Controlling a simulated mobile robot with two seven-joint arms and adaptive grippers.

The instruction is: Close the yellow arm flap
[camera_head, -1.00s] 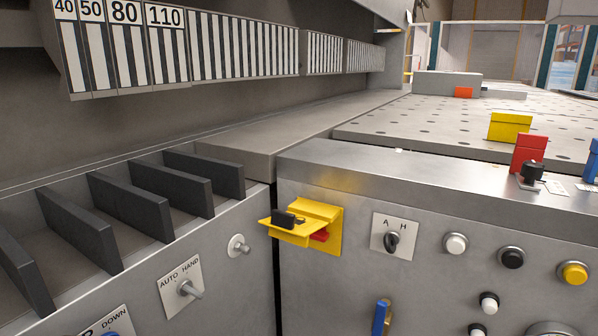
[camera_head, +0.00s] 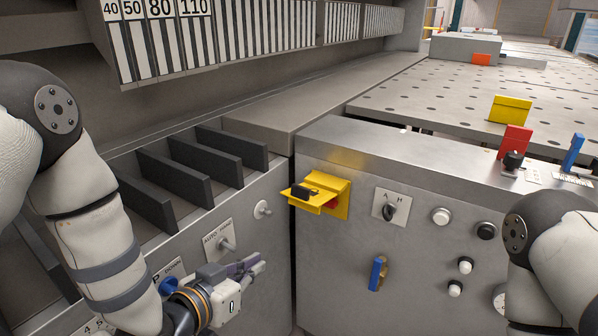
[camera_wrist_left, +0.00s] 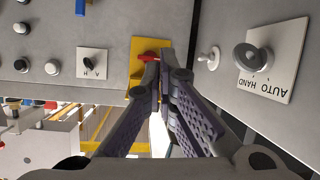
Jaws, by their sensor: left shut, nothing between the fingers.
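The yellow arm flap (camera_head: 303,196) juts outward from its yellow backing plate (camera_head: 341,199) on the front of the grey control panel. A black piece sits on the flap and a red part shows beneath. My left gripper (camera_head: 258,266) is shut and empty, below and left of the flap, apart from it in the head view. In the left wrist view its fingertips (camera_wrist_left: 165,76) overlap the yellow plate (camera_wrist_left: 138,52) and its red part; the flap itself is largely hidden there. My right arm shows at the right edge, but its gripper is out of view.
The A/H switch (camera_head: 390,208) is right of the flap, with a blue lever (camera_head: 377,273) below. A metal knob (camera_head: 262,209) and the AUTO/HAND switch (camera_head: 225,240) are on the left panel. A dark gap separates the two panels.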

